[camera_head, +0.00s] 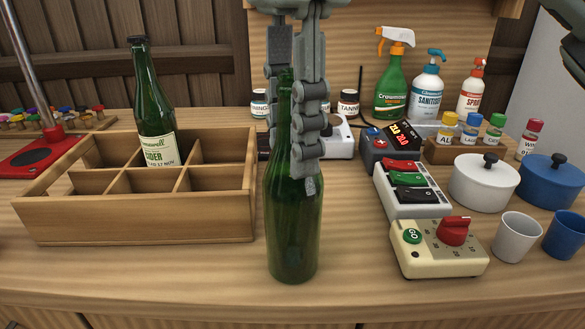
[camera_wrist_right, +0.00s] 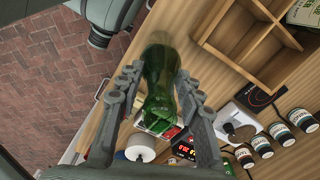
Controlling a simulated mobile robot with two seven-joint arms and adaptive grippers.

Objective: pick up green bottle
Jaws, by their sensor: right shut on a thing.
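A green bottle (camera_head: 292,235) with no label on the side I see is upright at the middle front of the counter. My right gripper (camera_head: 294,150) comes down from above and is shut on its neck and shoulder. One finger is in front, the other partly hidden behind the neck. I cannot tell whether its base touches the wood. In the right wrist view the green bottle (camera_wrist_right: 160,78) sits between both fingers. A second green bottle (camera_head: 153,110), with a cider label, stands in a compartment of the wooden crate (camera_head: 130,222). My left gripper is not in view.
To the right are a cream control box (camera_head: 437,262), a switch box (camera_head: 405,205), two lidded pots, a white cup (camera_head: 517,238) and a blue cup (camera_head: 564,235). Spray and pump bottles stand behind. A red-based stand (camera_head: 38,155) is at the left. Bare counter lies in front.

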